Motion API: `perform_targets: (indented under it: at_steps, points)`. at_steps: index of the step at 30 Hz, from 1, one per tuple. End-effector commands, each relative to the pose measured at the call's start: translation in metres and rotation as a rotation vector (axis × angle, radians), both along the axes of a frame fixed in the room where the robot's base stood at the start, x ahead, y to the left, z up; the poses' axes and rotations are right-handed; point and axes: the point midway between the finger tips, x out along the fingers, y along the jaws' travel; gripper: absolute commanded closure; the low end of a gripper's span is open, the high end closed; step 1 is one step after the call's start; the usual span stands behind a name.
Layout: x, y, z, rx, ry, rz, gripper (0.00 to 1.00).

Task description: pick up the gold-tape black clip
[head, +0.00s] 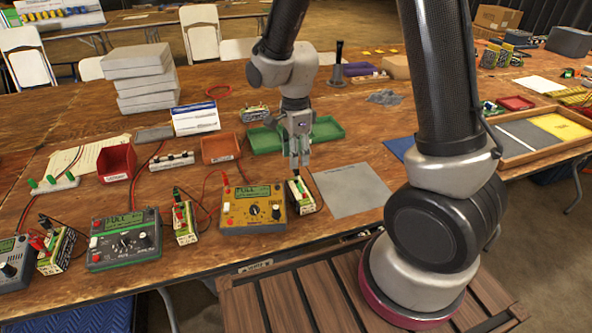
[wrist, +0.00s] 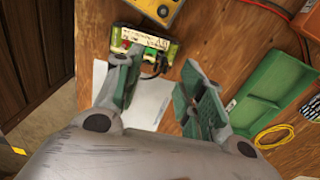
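My gripper (head: 299,165) hangs just above a battery pack (head: 303,195) to the right of the yellow charger (head: 253,208). In the wrist view my gripper (wrist: 160,66) is open, with its two fingers apart and nothing held. The battery pack (wrist: 145,44) lies beyond the fingertips, with the left finger overlapping its lower edge. A small black piece (wrist: 158,63) shows at the pack between the fingertips and may be the black clip. I cannot make out gold tape on it. The left finger hides part of this area.
A grey mat (head: 352,190) lies right of the pack, and a green tray (head: 297,136) stands behind my gripper. A green charger (head: 125,240) and another battery pack (head: 185,222) with red leads stand to the left. An orange bin (head: 220,148) is behind the yellow charger.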

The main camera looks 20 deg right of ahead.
Motion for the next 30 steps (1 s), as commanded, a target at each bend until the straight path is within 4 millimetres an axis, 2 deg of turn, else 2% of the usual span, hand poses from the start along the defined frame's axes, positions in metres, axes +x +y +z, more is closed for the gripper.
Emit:
perform_targets:
  at_steps: [10, 19, 26, 30]
  points:
    - [0.002, -0.003, -0.050, -0.001, 0.003, 0.003, 0.61]
    - [0.002, -0.003, -0.057, 0.000, 0.000, 0.003, 0.61]
    - [0.002, -0.003, -0.057, 0.000, 0.000, 0.003, 1.00]
    - [0.002, -0.003, -0.057, 0.000, 0.000, 0.003, 1.00]
